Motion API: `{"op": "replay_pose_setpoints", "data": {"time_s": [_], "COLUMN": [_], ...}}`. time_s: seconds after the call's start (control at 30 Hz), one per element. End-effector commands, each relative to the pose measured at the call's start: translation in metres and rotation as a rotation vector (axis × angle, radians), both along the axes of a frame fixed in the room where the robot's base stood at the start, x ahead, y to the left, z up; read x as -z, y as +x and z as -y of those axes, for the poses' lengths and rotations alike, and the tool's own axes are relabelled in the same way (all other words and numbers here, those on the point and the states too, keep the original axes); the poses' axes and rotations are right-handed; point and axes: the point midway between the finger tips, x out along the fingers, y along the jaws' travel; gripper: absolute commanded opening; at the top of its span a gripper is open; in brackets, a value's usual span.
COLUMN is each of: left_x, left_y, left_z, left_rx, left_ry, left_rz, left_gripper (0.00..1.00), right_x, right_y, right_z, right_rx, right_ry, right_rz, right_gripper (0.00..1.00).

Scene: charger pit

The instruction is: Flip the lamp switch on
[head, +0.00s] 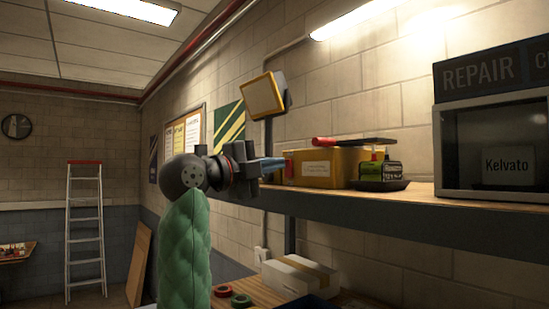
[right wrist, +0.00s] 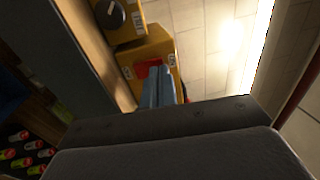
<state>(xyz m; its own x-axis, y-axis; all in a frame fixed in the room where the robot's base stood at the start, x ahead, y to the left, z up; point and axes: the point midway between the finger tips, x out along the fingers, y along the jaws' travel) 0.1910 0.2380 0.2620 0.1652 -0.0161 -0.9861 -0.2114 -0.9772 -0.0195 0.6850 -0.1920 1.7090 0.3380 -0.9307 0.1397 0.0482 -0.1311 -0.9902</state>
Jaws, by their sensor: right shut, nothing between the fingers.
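The lamp (head: 263,96) has a pale square face in a yellow frame and stands on a dark post; its face does not look brightly lit. My right gripper (head: 274,165) is shut and empty at the left end of the shelf, below the lamp. In the right wrist view its blue-grey fingertips (right wrist: 157,75) overlap a red patch (right wrist: 146,76), which looks like the switch, on a yellow box (right wrist: 152,53). I cannot tell whether they touch it. The fingers hide part of the red patch. My left gripper is not in view.
The shelf (head: 400,204) holds a yellow carton (head: 330,168), a red-handled tool (head: 325,141), a dark tray (head: 379,185) and a microwave-like box (head: 490,150). A white carton (head: 299,277) and tape rolls (head: 240,299) lie on the bench below. A ladder (head: 85,230) stands far left.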

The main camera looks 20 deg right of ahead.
Motion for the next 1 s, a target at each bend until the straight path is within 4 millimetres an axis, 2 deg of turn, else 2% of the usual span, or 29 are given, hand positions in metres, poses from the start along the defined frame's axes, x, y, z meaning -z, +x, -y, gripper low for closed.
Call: {"op": "replay_pose_setpoints", "data": {"time_s": [0.23,0.73,1.0], "left_x": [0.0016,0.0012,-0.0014], "left_y": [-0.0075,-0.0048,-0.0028], "left_z": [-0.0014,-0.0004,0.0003], "left_rx": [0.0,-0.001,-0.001], "left_ry": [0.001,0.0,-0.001], "left_rz": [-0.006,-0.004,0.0], "left_gripper": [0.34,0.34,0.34], "right_x": [0.0001,-0.0016,-0.0038], "right_y": [0.0016,0.0028,0.0072], "right_z": [0.0044,0.0078,0.0026], "right_rx": [0.0,0.001,0.002], "right_ry": [0.001,0.001,0.0], "right_rz": [0.0,0.0,-0.002], "right_gripper": [0.0,0.0,0.0]}}
